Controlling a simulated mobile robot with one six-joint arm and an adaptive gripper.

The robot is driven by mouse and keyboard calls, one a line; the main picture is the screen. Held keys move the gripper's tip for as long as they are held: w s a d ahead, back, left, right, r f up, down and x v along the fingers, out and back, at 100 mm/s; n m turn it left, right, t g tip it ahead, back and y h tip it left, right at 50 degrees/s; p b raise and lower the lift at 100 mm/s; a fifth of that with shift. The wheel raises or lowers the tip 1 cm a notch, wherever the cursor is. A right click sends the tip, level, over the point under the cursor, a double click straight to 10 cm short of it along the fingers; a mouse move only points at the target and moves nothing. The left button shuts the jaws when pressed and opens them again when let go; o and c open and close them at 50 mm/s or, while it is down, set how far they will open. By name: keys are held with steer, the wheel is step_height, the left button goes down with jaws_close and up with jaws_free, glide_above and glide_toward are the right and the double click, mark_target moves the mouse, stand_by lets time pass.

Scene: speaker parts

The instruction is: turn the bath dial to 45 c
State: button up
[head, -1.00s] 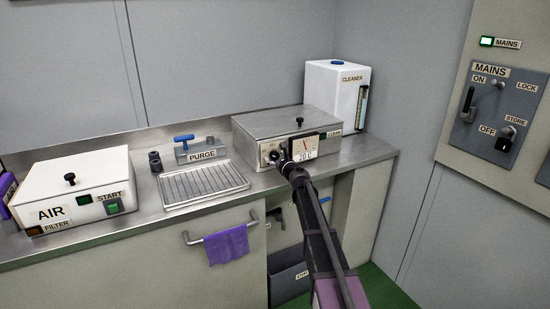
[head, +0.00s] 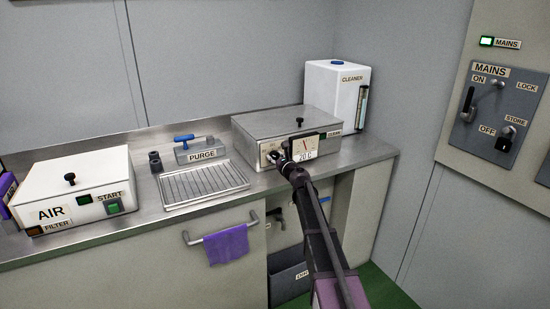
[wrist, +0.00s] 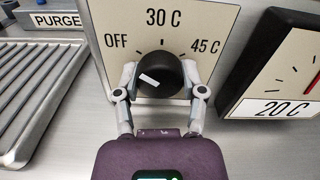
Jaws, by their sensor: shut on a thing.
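The bath dial is a black round knob (wrist: 160,75) with a white mark, on a pale plate (wrist: 208,18) lettered OFF at left, 30 C at top and 45 C at right. The mark lies on the knob's left side, slanting up toward the OFF side. My gripper (wrist: 160,82) is shut on the knob, one finger on each side. In the head view my gripper (head: 280,160) is at the front of the metal bath (head: 262,130) and hides most of the dial. The bath's display (head: 303,150) reads 20 C; it also shows in the wrist view (wrist: 278,107).
A PURGE block (head: 202,152) with a blue handle and a ribbed drain tray (head: 203,184) are left of the bath. A white AIR box (head: 72,185) stands further left. A white CLEANER container (head: 335,85) stands behind the bath. A mains panel (head: 498,110) is at right.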

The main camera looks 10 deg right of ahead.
steer(key=m, duration=0.6)
steer(key=shift+a, duration=0.1)
steer(key=m, duration=0.5)
steer(key=shift+w+m, duration=0.1)
steer(key=shift+m, duration=0.3)
steer(key=m, duration=1.1)
steer(key=shift+r, duration=0.1)
steer(key=shift+m, duration=0.3)
steer(key=o, duration=1.1)
steer(key=shift+o, duration=0.2)
